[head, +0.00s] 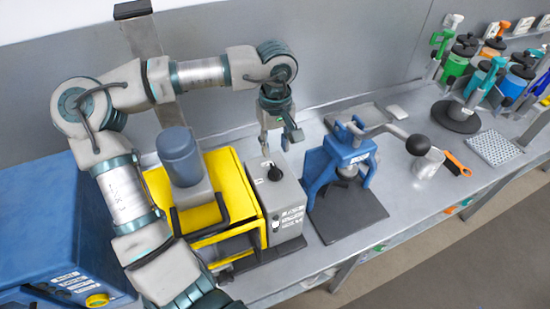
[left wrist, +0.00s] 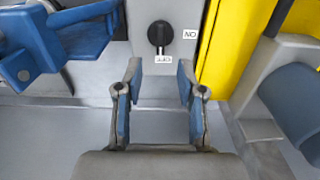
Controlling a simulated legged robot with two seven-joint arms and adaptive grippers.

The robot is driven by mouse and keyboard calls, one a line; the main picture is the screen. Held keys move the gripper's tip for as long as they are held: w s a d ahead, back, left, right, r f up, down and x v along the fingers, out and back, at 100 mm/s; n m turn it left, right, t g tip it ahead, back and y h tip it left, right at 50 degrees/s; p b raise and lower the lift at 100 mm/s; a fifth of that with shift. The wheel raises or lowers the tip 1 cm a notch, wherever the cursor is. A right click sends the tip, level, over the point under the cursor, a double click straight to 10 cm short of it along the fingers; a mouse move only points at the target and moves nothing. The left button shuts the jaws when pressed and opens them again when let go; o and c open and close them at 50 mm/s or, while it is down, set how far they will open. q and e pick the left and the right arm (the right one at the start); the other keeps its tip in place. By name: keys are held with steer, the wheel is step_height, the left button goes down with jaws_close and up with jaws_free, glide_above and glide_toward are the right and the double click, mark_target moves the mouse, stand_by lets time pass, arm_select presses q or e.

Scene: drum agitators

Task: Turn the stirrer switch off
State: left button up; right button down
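The stirrer switch is a black rotary knob (head: 274,172) on top of a grey control box (head: 287,205). In the left wrist view the knob (left wrist: 159,34) has its grip lying up and down, in line with the OFF label (left wrist: 163,59); the ON label (left wrist: 190,34) is to its right. My left gripper (head: 276,143) hangs above the box, pointing down. In the left wrist view its two blue-padded fingers (left wrist: 158,78) are apart with nothing between them, and the knob lies just beyond the fingertips, untouched. My right gripper is not in view.
A yellow frame machine (head: 226,195) with a blue-grey motor (head: 180,156) stands left of the box. A blue clamp press (head: 345,157) with a black ball handle (head: 418,145) stands right. A blue cabinet (head: 40,220) is far left. Colored bottles (head: 456,64) stand far right.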

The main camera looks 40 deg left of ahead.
arm_select(q)
step_height(320, 180, up, 4)
steer(key=shift+a, duration=0.1)
stand_by(0.6)
